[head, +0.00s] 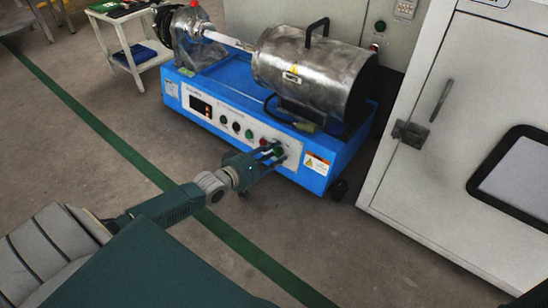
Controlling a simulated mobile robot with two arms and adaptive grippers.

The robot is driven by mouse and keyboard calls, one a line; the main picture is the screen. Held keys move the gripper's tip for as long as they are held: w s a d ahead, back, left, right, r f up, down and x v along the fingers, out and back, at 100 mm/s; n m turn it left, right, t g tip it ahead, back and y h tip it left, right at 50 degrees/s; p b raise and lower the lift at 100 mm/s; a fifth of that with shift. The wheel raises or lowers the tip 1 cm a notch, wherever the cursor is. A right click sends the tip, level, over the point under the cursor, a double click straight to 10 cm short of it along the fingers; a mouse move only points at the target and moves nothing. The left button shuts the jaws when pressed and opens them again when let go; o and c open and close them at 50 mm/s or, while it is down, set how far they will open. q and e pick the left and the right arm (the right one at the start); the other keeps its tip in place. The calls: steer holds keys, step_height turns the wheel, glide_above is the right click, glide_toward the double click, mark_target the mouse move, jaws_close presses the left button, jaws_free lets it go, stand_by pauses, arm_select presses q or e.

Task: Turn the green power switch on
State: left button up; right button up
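The blue test machine (330,160) stands on the floor, its white control panel (208,122) facing me. A row of small round buttons runs along the panel. A green power switch (279,151) shows near its right end, at my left gripper's fingertips. My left gripper (276,154) reaches up to the panel from the lower left. Its two dark fingers are apart, one above the other, around or just in front of the switch; I cannot tell whether they touch it. The fingers partly cover this end of the panel. My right gripper is out of view.
A silver cylinder (305,75) with a black handle sits on top of the machine. A grey cabinet (460,120) stands close on the right. A small white cart (128,50) is at the back left. The floor in front is clear, crossed by a green line (110,134).

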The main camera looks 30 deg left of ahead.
arm_select(q)
jaws_close()
